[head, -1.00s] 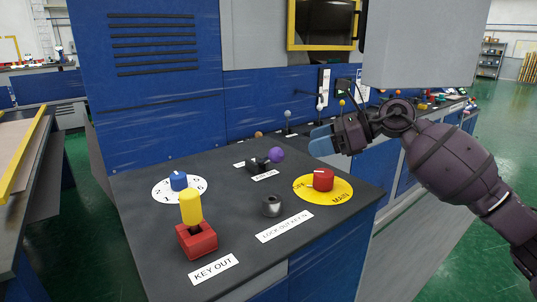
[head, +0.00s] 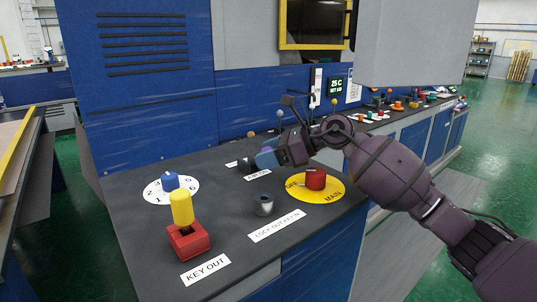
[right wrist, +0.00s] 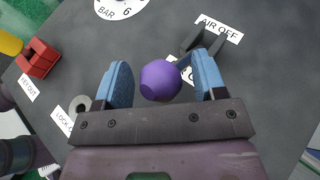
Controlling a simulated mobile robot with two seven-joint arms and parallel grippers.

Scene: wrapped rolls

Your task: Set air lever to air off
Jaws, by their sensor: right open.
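The air lever has a purple ball knob (right wrist: 161,80), seen between the blue fingertips of my right gripper (right wrist: 162,88) in the right wrist view. The fingers are apart, with gaps showing beside the ball. The lever's dark bracket (right wrist: 200,45) stands beside a white label reading AIR OFF (right wrist: 219,29). A second label lies partly hidden behind the right finger. My left gripper is not in view.
A red main switch (head: 316,180) on a yellow disc stands close to the right gripper. A grey lock-out socket (head: 264,205), a blue dial (head: 171,181) and a yellow key in a red block (head: 187,241) stand nearer. The dark bench top (head: 130,195) is otherwise clear.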

